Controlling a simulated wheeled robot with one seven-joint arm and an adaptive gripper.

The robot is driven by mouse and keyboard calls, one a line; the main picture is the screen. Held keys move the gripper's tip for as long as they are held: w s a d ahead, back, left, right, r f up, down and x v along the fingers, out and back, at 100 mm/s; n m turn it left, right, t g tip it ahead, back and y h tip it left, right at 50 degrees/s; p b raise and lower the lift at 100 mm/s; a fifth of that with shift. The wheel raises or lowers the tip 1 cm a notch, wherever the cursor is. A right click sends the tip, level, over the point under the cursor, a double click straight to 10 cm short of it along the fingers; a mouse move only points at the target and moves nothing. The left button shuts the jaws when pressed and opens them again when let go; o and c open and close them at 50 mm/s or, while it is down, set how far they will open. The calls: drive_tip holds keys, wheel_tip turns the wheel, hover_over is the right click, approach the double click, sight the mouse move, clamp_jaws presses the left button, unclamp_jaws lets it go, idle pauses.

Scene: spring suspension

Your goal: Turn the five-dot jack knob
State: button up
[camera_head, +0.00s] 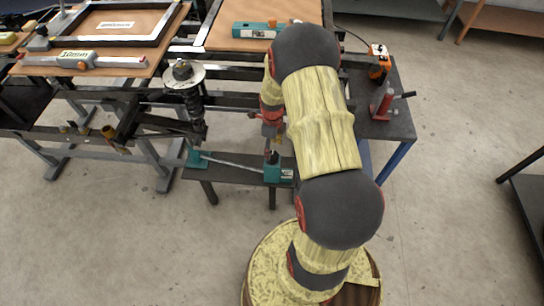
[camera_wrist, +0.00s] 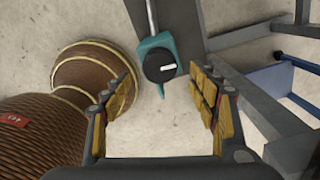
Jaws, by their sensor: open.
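In the wrist view, a round black knob (camera_wrist: 160,66) with a white pointer bar sits on a teal jack housing (camera_wrist: 161,42). My gripper (camera_wrist: 165,88) is open and empty, its padded fingers apart on either side of the line to the knob. The knob lies ahead of the fingertips, untouched. In the head view, the teal jack end (camera_head: 279,171) stands at the right of a low dark bench (camera_head: 227,176), with the dark knob (camera_head: 272,157) on top. A rod (camera_head: 232,162) links it to another teal end (camera_head: 197,158). I cannot make out any dots; my arm hides part of the gripper.
A spring strut (camera_head: 187,85) stands beyond the bench's left end. A dark side table (camera_head: 385,125) with a red tool (camera_head: 381,100) is at the right. The floor in front is clear.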

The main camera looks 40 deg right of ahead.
sight(272, 155)
wheel_tip(272, 155, down, 6)
drive_tip(key=shift+f+b, duration=0.2)
drive_tip(key=shift+b, duration=0.85)
drive_tip(key=c, duration=0.3)
drive_tip(key=c, duration=0.8)
drive_tip(key=shift+c, duration=0.3)
drive_tip(key=shift+r+n, duration=0.1)
drive_tip(key=shift+n, duration=0.3)
